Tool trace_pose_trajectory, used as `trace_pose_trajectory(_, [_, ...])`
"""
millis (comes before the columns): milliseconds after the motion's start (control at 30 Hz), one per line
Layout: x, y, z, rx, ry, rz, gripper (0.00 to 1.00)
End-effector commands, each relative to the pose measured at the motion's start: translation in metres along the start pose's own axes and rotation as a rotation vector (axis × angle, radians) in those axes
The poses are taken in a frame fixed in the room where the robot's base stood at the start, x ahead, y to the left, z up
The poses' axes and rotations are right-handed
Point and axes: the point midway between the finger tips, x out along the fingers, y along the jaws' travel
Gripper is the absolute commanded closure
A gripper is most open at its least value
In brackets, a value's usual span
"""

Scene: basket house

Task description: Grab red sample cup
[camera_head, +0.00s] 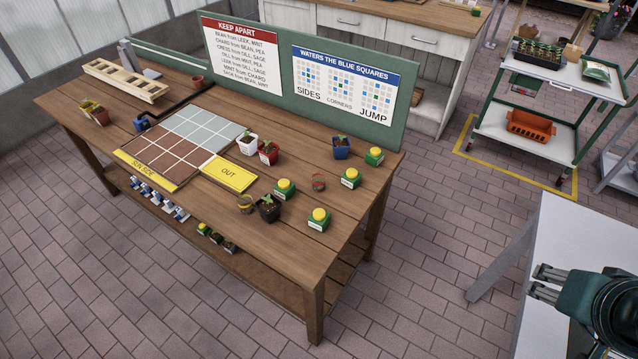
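A small cup with reddish sides (318,182) stands upright on the wooden bench, among the green boxes with yellow tops; it looks like the red sample cup. A red pot with a seedling (268,153) stands farther left, beside a white pot. My gripper (540,282) is at the lower right, over a pale table and well away from the bench. Its two silver fingers point left and stand apart, with nothing seen between them.
Near the cup are green boxes (349,178), a blue pot (341,147), a black pot (269,208) and a yellowish cup (245,204). A green board (278,75) runs along the bench's back. Open floor separates the bench from the pale table (550,235).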

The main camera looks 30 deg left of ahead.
Motion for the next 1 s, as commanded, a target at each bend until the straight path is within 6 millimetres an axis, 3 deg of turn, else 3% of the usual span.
trace_pose_trajectory(733, [0.000, -0.001, -0.001, -0.002, -0.001, -0.001, 0.56])
trace_pose_trajectory(1000, [0.000, -0.011, -0.016, -0.050, -0.017, -0.016, 0.56])
